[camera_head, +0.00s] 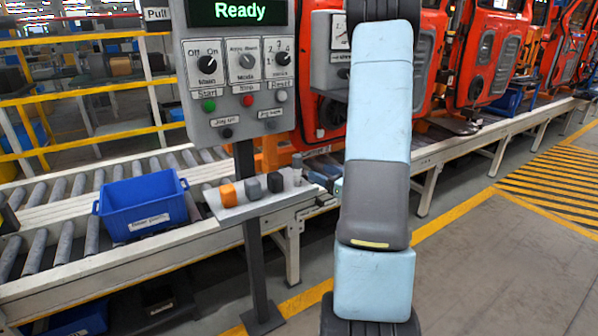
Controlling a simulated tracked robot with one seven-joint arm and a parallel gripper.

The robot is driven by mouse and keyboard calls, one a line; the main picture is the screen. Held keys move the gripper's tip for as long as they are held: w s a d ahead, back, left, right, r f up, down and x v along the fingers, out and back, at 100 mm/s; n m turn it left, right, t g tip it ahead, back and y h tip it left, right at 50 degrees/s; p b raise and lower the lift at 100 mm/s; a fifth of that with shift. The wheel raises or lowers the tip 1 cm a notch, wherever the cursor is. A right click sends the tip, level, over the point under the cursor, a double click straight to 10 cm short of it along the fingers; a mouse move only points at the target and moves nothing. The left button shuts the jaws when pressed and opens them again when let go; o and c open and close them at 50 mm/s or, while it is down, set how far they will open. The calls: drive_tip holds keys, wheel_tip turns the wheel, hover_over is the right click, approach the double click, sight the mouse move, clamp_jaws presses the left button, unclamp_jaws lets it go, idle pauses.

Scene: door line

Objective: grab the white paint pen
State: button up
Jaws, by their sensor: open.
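A small tray (240,206) is fixed to the post under the control panel. On it stand several small items in a row: an orange one (227,194), a grey one (253,188), a dark one (275,182) and a slim pale grey-white one (297,169) at the right end. The pale one is the only item there that could be the white paint pen, but it is too small to be sure. My arm rises through the middle of the picture, to the right of the tray, and leaves at the top. My gripper does not show clearly.
The control panel (238,75) reads "Ready" and stands above the tray on a dark post (252,255). A blue bin (143,205) sits on the roller conveyor (66,238) at left. Orange-red car doors (490,50) hang behind. Floor at right is clear.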

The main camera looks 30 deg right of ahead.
sight(301, 164)
drive_tip(key=x, duration=0.8)
drive_tip(key=shift+a, duration=0.1)
drive_tip(key=shift+f+x, duration=0.15)
drive_tip(key=shift+x, duration=1.15)
drive_tip(key=shift+f+x, duration=0.15)
drive_tip(key=shift+x, duration=1.15)
drive_tip(key=shift+s, duration=0.1)
drive_tip(key=shift+c, duration=0.4)
drive_tip(key=c, duration=0.9)
drive_tip(key=shift+c, duration=0.2)
